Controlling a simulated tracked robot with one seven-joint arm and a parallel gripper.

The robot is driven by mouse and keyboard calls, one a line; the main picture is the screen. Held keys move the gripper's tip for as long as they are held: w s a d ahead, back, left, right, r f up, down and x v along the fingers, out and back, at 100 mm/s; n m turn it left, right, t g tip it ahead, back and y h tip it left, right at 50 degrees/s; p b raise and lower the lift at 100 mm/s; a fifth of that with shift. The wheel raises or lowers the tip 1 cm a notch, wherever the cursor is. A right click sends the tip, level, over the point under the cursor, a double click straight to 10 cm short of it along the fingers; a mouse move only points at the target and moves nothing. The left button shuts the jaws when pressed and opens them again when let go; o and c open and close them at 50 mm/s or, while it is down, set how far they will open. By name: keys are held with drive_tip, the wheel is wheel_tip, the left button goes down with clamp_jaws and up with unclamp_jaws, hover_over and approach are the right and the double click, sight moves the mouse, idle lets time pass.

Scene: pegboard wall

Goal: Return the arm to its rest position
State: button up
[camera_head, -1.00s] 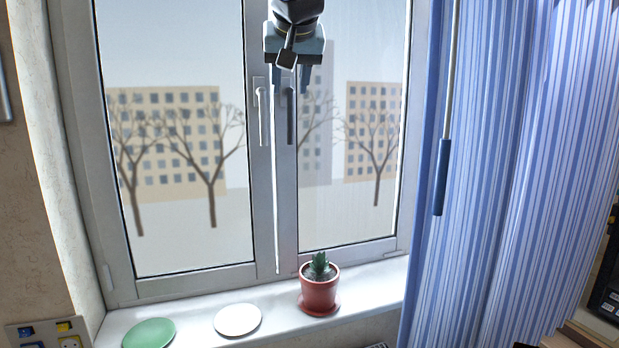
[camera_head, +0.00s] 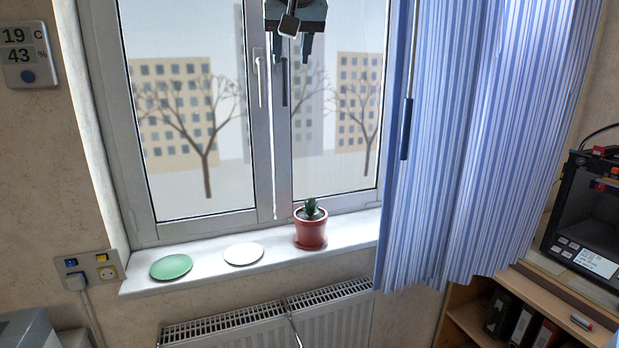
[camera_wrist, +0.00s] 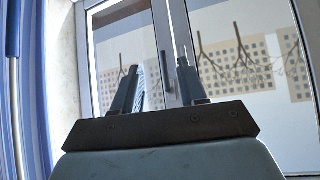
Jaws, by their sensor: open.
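My gripper (camera_head: 289,47) hangs at the top middle of the head view, in front of the window (camera_head: 200,120). Its two fingers point down and stand apart, with nothing between them. In the wrist view my gripper (camera_wrist: 162,75) also shows its fingers spread and empty, with the window frame and handles behind them. The upper part of my arm is cut off by the top edge of the head view.
A potted plant (camera_head: 310,230), a white disc (camera_head: 243,254) and a green disc (camera_head: 171,267) stand on the windowsill (camera_head: 205,275). A blue striped curtain (camera_head: 480,140) hangs at right. A radiator (camera_head: 270,318) is below; a shelf with binders (camera_head: 520,325) is at lower right.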

drive_tip(key=s+d+f+g+h, duration=0.1)
drive_tip(key=s+d+f, duration=0.3)
drive_tip(key=d+f, duration=0.4)
drive_tip(key=s+d+f+g+h, duration=0.1)
drive_tip(key=s+d+f, duration=0.4)
drive_tip(key=d, duration=0.5)
drive_tip(key=s+d+f+m, duration=0.1)
drive_tip(key=s+d+f, duration=0.3)
drive_tip(key=f, duration=0.3)
drive_tip(key=s+d+f+g, duration=0.1)
drive_tip(key=s+d+f, duration=0.3)
drive_tip(key=f, duration=0.3)
drive_tip(key=shift+s+d+f+m+y, duration=0.3)
drive_tip(key=shift+s+d+f+m, duration=0.1)
drive_tip(key=shift+s, duration=0.25)
drive_tip(key=shift+c, duration=0.2)
